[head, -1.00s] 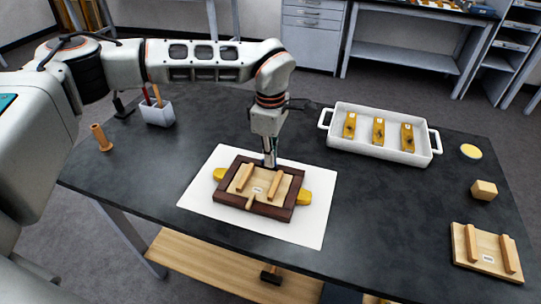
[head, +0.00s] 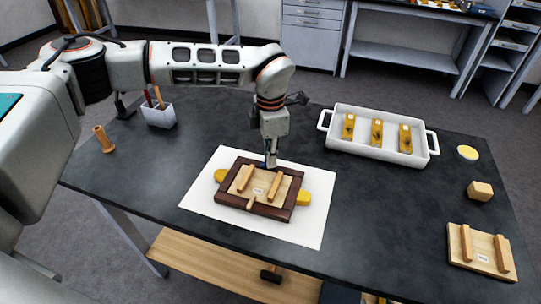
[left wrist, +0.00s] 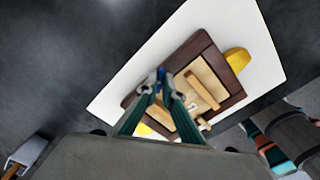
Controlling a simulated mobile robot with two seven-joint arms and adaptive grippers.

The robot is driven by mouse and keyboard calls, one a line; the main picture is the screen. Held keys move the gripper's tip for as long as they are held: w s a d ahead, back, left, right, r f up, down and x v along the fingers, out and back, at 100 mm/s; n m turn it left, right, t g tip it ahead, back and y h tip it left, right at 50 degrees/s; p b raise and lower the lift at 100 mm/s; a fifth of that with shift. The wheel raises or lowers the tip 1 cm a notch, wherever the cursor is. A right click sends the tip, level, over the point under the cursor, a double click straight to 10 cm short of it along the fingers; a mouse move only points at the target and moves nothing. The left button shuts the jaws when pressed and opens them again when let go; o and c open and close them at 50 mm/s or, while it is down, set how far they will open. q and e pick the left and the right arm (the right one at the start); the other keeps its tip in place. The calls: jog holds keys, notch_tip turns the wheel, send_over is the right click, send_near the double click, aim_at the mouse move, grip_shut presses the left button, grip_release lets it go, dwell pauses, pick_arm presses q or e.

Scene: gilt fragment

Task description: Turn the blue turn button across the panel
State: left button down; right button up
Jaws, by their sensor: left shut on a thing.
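A dark wooden frame (head: 228,199) lies on a white sheet (head: 312,228) and holds a pale panel (head: 258,187) with two raised battens. The blue turn button (left wrist: 161,73) sits at the frame's far edge. In the head view only a bit of blue shows beneath my gripper. My left gripper (left wrist: 160,88) points down at that edge, shut on the blue button. A pale wooden turn button (head: 251,203) is at the near edge. The fingers hide part of the blue button, so its exact angle cannot be told. My right gripper is in neither view.
Yellow pieces (head: 304,198) stick out at both sides of the frame. A white tray (head: 345,150) with yellow blocks stands behind right. A pen cup (head: 158,116) stands at left.

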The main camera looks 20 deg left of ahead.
pick_arm(q)
jog(key=n, duration=0.5)
jog(key=shift+w+a+n, duration=0.1)
jog(key=shift+n, duration=2.4)
jog(key=c, duration=2.2)
grip_release()
jog(key=shift+r, duration=0.1)
notch_tip(320, 180, up, 12)
jog(key=shift+f, duration=0.1)
